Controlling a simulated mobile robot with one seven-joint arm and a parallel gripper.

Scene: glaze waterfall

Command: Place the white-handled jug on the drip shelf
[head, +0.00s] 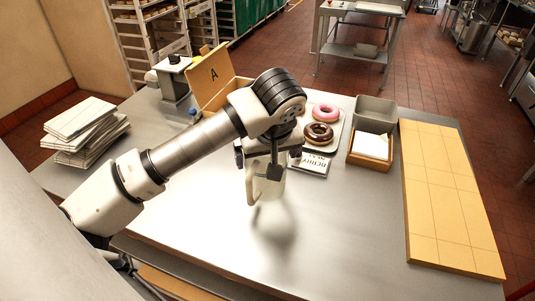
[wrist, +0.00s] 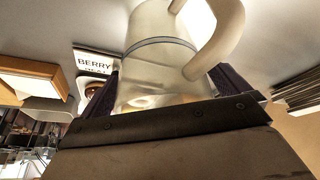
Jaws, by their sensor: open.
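The white-handled jug (head: 270,190) stands on the steel table, below and partly hidden by my gripper (head: 268,163). Its body is pale and translucent, and its white handle (head: 252,191) points left in the head view. In the wrist view the jug (wrist: 160,55) fills the middle with a thin blue-grey band around it, and its thick handle (wrist: 219,38) curves to the right. The dark fingers of my open gripper (wrist: 170,88) show on either side of the jug. I cannot tell if they touch it. I cannot pick out the drip shelf for certain.
Behind the gripper are a tray with a pink donut (head: 326,112) and a brown donut (head: 318,133), and a BERRY sign (wrist: 94,61). A grey bin (head: 375,112), a wooden board (head: 445,190), a box marked A (head: 213,75) and a grey device (head: 174,80) stand around. The front table is clear.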

